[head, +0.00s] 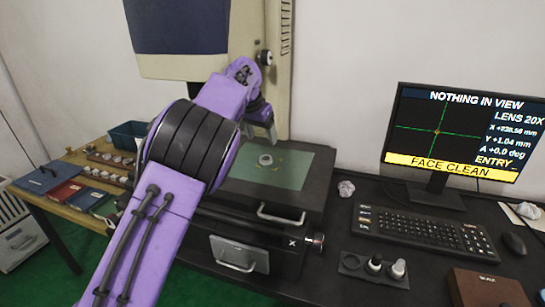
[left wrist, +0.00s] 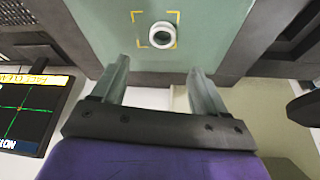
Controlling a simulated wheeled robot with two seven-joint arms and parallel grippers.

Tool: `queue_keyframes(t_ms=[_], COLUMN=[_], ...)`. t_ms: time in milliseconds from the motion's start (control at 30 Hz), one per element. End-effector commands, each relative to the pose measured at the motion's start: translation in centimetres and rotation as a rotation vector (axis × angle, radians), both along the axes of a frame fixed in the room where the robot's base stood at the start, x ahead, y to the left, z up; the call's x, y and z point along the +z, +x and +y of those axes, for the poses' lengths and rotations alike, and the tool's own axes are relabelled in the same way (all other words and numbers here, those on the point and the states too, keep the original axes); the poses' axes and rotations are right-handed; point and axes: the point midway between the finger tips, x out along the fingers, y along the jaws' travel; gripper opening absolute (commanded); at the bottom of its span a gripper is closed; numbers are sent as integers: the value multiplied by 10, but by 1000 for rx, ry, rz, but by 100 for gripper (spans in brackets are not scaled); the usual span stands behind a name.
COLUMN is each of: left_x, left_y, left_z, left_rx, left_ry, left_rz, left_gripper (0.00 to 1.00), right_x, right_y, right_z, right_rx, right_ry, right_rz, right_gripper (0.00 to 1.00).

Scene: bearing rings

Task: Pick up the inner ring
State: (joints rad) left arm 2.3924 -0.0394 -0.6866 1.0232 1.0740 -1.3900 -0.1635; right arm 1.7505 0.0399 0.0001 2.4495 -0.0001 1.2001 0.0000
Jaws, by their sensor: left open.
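The inner ring (head: 265,159) is a small pale ring lying flat on the green stage plate (head: 291,174) of the measuring machine, within yellow corner marks. It also shows in the left wrist view (left wrist: 153,38), its dark hole facing the camera. My left gripper (head: 268,136) comes in from the left and hangs just above and behind the ring in the head view. In the left wrist view its two fingers (left wrist: 158,66) are spread apart with nothing between them, and the ring lies beyond the tips. My right gripper is not in view.
The machine's column (head: 272,80) rises close behind my left gripper. A monitor (head: 455,135), keyboard (head: 425,234) and black holder (head: 355,268) with small cylinders stand at the right. A wooden bench at the left holds a blue bin (head: 128,134).

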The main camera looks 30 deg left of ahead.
Motion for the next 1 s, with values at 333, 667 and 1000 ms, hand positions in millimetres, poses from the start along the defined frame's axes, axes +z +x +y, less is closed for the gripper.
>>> queue_keyframes(t_ms=[333,667,1000], left_x=[-55,-87,-87], left_y=[20,30,30], left_z=[1,5,5], left_rx=[-3,-2,-1], left_ry=[2,1,0], left_rz=[9,3,4], left_gripper=[73,73,12], right_x=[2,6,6], right_y=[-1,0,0], right_z=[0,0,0], right_rx=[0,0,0], right_ry=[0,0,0], right_rz=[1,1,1], right_gripper=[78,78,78])
